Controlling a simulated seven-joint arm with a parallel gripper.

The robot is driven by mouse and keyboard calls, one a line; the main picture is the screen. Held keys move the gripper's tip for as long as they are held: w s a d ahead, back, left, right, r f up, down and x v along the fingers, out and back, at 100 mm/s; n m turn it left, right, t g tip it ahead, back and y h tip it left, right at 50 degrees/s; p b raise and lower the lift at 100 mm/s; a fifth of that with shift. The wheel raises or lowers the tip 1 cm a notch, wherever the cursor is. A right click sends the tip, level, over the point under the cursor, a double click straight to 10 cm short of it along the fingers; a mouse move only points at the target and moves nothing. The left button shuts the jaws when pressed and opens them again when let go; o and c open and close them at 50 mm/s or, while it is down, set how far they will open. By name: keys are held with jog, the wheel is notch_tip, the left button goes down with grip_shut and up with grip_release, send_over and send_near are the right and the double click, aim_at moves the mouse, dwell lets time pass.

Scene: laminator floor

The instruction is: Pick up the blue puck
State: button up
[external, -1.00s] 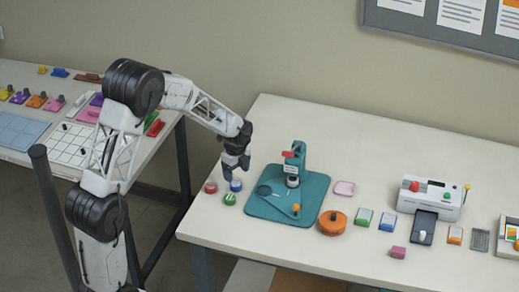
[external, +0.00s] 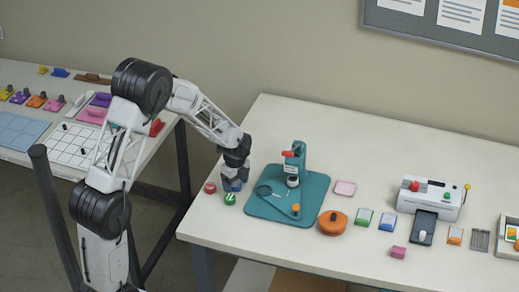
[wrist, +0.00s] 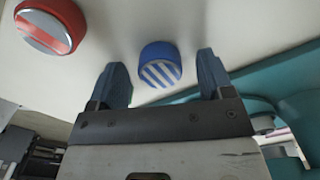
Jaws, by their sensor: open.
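The blue puck (wrist: 160,62) has a striped blue and white top and sits on the white table in the wrist view. It lies between and a little beyond the two fingertips of my gripper (wrist: 163,72), which is open with a gap on each side of the puck. In the external view my gripper (external: 233,184) is low over the table's left part and mostly hides the blue puck. A red puck (external: 210,188) stands just left of it, also seen in the wrist view (wrist: 50,24). A green striped puck (external: 230,199) stands just in front.
A teal base with a press (external: 281,213) stands close to the right of my gripper. An orange round thing (external: 333,223), coloured blocks and a white laminator (external: 432,198) stand farther right. The table's back strip is clear.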

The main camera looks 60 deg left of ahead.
aim_at(235, 184)
jog(key=c, duration=1)
jog(key=shift+r, duration=0.1)
jog(key=shift+r, duration=0.8)
notch_tip(235, 184, up, 2)
jog(key=shift+r, duration=0.1)
jog(key=s+d, duration=0.2)
jog(key=s, duration=0.2)
jog(key=s+d, duration=0.3)
jog(key=s, duration=0.2)
jog(key=s+d+r, duration=0.1)
jog(key=s+d, duration=0.2)
jog(key=s, duration=0.1)
jog(key=shift+s+d, duration=0.15)
jog(key=shift+s, duration=0.2)
